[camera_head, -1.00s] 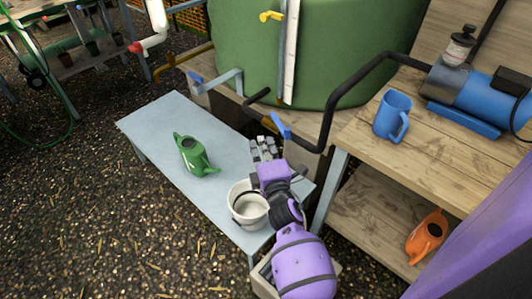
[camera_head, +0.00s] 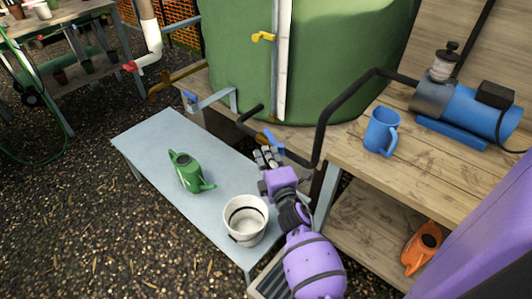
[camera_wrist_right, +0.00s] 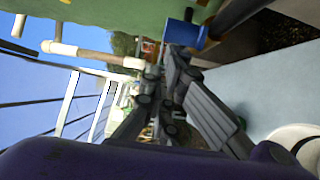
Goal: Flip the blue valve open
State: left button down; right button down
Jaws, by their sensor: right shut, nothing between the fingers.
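A blue valve handle (camera_head: 276,147) sits on the black pipe below the green tank in the head view. My right gripper (camera_head: 266,156) is shut and empty right by it, its fingers partly covering the handle. I cannot tell whether they touch. In the right wrist view a blue part (camera_wrist_right: 185,34) shows just beyond the fingertips (camera_wrist_right: 175,65); I cannot tell for sure which blue handle it belongs to. Another blue handle (camera_head: 190,97) sits on the grey pipe further left. My left gripper is not in view.
The green tank (camera_head: 235,60) carries a yellow valve (camera_head: 263,37). A pale bench (camera_head: 150,140) below holds a green watering can (camera_head: 186,172) and a white bucket (camera_head: 244,232). On the wooden bench at right stand a blue mug (camera_head: 381,131) and a blue pump (camera_head: 472,112). An orange can (camera_head: 420,248) lies lower.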

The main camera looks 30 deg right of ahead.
jog(key=s+d+n+y, duration=0.1)
jog(key=d, duration=0.5)
jog(key=shift+s+y+p, duration=0.35)
jog(key=shift+s+y, duration=0.05)
